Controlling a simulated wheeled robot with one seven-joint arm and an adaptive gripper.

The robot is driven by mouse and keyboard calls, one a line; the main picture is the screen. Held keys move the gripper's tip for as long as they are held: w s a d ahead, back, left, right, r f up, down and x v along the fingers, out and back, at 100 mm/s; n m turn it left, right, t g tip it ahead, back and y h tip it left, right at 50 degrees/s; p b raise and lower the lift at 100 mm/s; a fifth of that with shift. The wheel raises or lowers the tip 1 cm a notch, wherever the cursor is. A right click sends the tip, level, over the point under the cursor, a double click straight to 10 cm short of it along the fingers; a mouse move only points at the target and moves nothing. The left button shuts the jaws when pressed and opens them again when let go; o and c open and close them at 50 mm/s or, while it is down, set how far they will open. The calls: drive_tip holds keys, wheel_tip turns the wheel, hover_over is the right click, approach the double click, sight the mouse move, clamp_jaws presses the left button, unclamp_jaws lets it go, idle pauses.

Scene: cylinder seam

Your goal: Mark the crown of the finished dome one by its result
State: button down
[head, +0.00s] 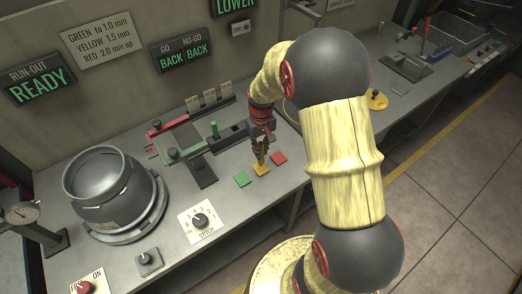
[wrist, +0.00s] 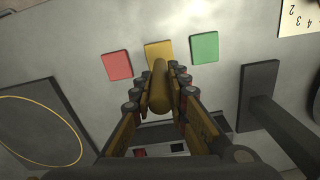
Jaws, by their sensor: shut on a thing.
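The dome (head: 108,185), a dark grey rounded shell with a paler shiny top, sits on a round base at the left of the bench. My gripper (head: 262,142) is over the bench right of it, pointing down. It is shut on a yellow stick (wrist: 160,88), which also shows in the head view (head: 262,157). The stick's end is at or just above the yellow pad (wrist: 158,53); I cannot tell if they touch. The red pad (wrist: 116,66) and green pad (wrist: 204,47) lie on either side. The run-out display (head: 38,86) reads READY.
A wall plate (head: 96,38) reads green to 1.0 mm, yellow 1.5 mm, red 2.0 mm up. A stitch dial (head: 201,220), a dial gauge (head: 22,213) and a dark fixture (head: 200,168) stand nearby.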

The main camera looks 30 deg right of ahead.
sight(261, 143)
drive_tip(key=shift+r+p, duration=1.8)
drive_tip(key=shift+r, duration=0.95)
drive_tip(key=shift+f, duration=0.1)
